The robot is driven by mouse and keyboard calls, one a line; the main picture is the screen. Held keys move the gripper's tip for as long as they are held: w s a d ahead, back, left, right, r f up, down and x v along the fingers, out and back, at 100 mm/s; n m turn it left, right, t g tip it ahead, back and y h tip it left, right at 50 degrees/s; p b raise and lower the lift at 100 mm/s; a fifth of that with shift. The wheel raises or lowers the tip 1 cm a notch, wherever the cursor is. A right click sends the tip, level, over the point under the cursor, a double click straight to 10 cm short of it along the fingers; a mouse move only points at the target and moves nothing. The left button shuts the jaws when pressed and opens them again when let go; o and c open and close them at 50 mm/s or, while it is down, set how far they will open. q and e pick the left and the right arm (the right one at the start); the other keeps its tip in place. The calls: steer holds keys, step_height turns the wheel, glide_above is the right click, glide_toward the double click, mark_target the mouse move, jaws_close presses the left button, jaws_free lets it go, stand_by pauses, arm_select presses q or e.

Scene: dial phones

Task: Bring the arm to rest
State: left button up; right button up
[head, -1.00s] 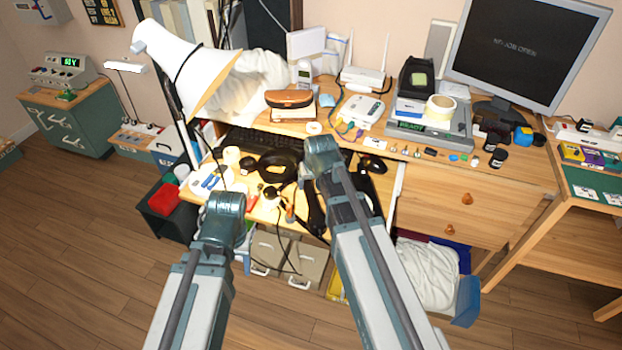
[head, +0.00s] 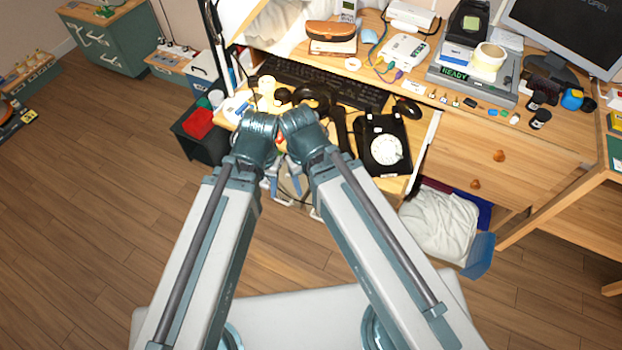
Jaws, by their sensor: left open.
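My two arms reach up from the bottom of the head view, and their teal joints come close together in front of the desk. My left gripper (head: 272,187) shows only in small part below these joints; it is open, with nothing seen between its fingers. My right gripper is hidden behind my arm. A black dial phone (head: 383,142) with a white dial stands on the pulled-out desk shelf, just right of my right arm's joint. Its handset (head: 338,130) seems to lie beside it on the left, partly covered by my arm.
A dark keyboard (head: 320,84) and a mouse (head: 407,108) lie behind the phone. The wooden desk (head: 520,140) carries a monitor, devices and small items. A dark bin with a red thing (head: 198,123) stands left. White cloth (head: 440,225) lies below the drawers. The floor (head: 90,220) at left is clear.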

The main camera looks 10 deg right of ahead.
step_height(320, 180, up, 8)
steer(key=p, duration=0.8)
steer(key=shift+r, duration=0.2)
